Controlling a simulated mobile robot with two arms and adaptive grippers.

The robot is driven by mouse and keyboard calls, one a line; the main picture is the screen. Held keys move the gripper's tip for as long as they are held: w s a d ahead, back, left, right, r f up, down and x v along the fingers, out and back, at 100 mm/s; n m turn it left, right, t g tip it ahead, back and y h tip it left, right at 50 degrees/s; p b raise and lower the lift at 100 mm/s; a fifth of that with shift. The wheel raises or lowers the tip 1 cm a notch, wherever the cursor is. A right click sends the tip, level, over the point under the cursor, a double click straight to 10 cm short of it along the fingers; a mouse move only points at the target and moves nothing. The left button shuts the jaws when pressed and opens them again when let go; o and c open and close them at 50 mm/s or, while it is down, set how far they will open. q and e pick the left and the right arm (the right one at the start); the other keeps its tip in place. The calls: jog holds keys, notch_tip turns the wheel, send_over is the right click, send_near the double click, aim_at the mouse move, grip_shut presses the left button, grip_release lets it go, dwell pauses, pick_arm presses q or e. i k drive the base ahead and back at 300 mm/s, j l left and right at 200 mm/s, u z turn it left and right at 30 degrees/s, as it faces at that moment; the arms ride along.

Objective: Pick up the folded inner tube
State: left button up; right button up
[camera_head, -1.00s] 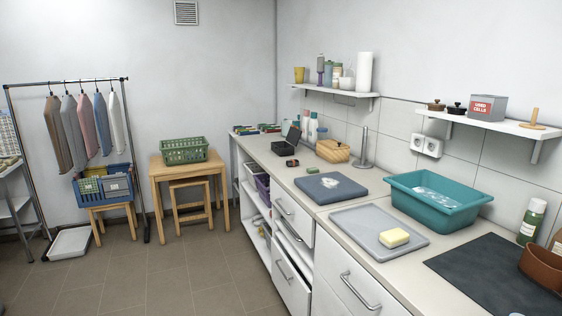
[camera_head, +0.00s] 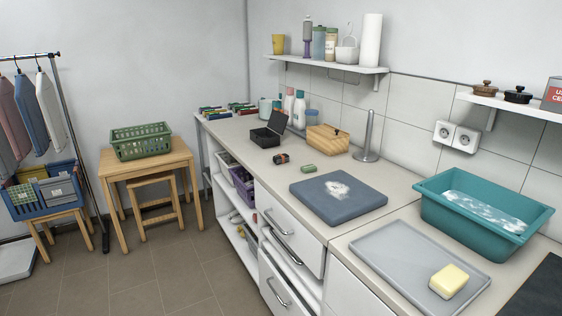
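A small dark bundle (camera_head: 281,158) with a reddish band lies on the counter, in front of an open black box (camera_head: 268,136). It may be the folded inner tube, but it is too small to tell for sure. A small green item (camera_head: 308,169) lies to its right, apart from it. Neither of my grippers is in view.
The counter (camera_head: 235,148) also holds a blue-grey mat (camera_head: 337,192), a wooden box (camera_head: 327,139), an upright metal post (camera_head: 368,140), a grey tray (camera_head: 400,255) with a yellow sponge (camera_head: 449,281), and a teal basin (camera_head: 470,225). Drawer handles (camera_head: 279,224) stick out in front. The floor (camera_head: 175,268) left of the counter is clear.

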aim_at(283, 158)
jog(key=z, duration=0.95)
jog(key=i+j+z, duration=0.15)
jog(key=j+z, duration=0.3)
jog(key=j, duration=0.3)
jog(key=j+z, duration=0.5)
jog(key=j, duration=0.3)
jog(key=j+z, duration=0.45)
jog(key=j, duration=0.35)
jog(key=k+l, duration=0.05)
